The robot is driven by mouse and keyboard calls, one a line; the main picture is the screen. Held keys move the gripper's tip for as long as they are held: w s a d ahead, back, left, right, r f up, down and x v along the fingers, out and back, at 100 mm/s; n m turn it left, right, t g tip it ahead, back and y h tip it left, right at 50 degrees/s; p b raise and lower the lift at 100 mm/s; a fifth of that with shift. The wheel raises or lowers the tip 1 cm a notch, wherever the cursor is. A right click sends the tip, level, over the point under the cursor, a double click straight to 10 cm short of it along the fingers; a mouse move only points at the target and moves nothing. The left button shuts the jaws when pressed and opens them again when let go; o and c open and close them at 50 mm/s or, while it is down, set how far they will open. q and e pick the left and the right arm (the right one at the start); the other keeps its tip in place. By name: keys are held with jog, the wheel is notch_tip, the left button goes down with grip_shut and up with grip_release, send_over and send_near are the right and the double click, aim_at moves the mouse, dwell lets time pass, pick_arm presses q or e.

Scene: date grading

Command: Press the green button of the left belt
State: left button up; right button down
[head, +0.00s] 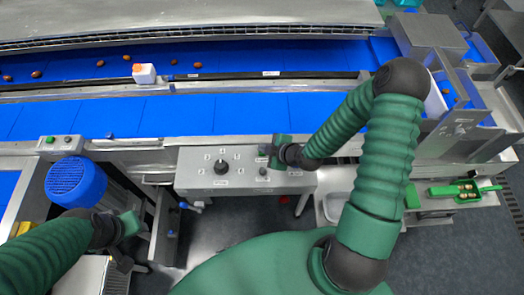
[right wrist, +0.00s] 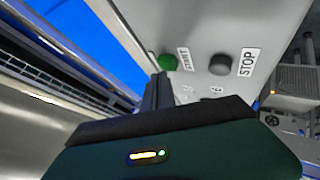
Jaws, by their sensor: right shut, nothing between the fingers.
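A green button (right wrist: 167,61) labelled START sits on a grey control panel (head: 235,181) in front of the blue belts. My right gripper (head: 272,158) is at the panel's upper right part. In the right wrist view its dark fingers (right wrist: 156,90) are shut and empty, with the tips just beside the green button; I cannot tell whether they touch it. A dark grey button (right wrist: 220,64) labelled STOP is to the right of it.
A black rotary knob (head: 221,167) with numbered marks is on the panel. A blue motor (head: 76,181) stands at the left. Brown dates (head: 37,74) and a white block with an orange top (head: 144,73) are on the far belt. A green tray (head: 442,190) is at the right.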

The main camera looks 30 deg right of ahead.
jog(key=shift+f+b, duration=0.45)
dwell(0.4)
dwell(0.3)
jog(key=shift+d+r+p, duration=0.1)
jog(key=shift+r+p, duration=0.6)
jog(key=shift+r, duration=0.15)
notch_tip(320, 180, up, 5)
jog(key=p, duration=0.4)
jog(key=shift+r, duration=0.1)
dwell(0.4)
